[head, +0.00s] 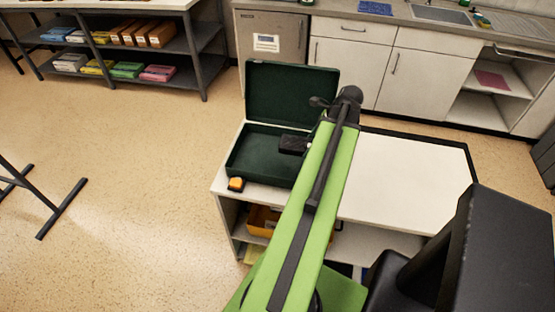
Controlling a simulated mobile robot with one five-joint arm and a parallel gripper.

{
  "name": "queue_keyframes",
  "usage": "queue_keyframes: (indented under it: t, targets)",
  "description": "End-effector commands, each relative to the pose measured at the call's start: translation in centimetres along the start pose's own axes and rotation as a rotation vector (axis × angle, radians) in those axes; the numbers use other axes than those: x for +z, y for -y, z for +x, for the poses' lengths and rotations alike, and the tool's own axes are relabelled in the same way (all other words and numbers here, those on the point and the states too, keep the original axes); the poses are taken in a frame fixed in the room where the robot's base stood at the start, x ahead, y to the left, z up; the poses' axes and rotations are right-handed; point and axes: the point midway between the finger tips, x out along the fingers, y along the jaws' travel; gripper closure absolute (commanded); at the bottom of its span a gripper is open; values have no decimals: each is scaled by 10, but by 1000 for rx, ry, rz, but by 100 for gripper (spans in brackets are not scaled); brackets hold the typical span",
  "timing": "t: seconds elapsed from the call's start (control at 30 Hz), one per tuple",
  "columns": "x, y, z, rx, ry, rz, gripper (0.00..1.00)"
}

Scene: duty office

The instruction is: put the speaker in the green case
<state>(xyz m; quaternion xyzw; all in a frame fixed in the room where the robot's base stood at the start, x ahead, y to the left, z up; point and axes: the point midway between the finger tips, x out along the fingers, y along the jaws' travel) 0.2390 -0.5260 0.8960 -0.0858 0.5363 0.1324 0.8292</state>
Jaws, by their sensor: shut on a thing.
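The green case (262,152) stands open on the white cabinet top, its lid (292,92) raised at the back. A small dark block (293,144), which looks like the speaker, is at the right part of the case opening, beside my green arm. My gripper (308,143) is shut on it; the arm hides most of the gripper and the block's right end. I cannot tell whether the block touches the case floor or hangs above it.
The white cabinet top (405,175) is clear to the right. An orange bin (262,221) is on the shelf below. A counter with sink (440,13) runs behind.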

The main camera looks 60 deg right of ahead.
Motion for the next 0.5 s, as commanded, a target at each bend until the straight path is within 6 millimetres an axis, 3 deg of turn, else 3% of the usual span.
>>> queue_keyframes:
  t: [0.13,0.33,0.5]
  targets:
    - [2,8,-2,-2,1,4,100]
    - [25,48,0,-7,1,16,100]
    - [29,48,8,-9,1,22,100]
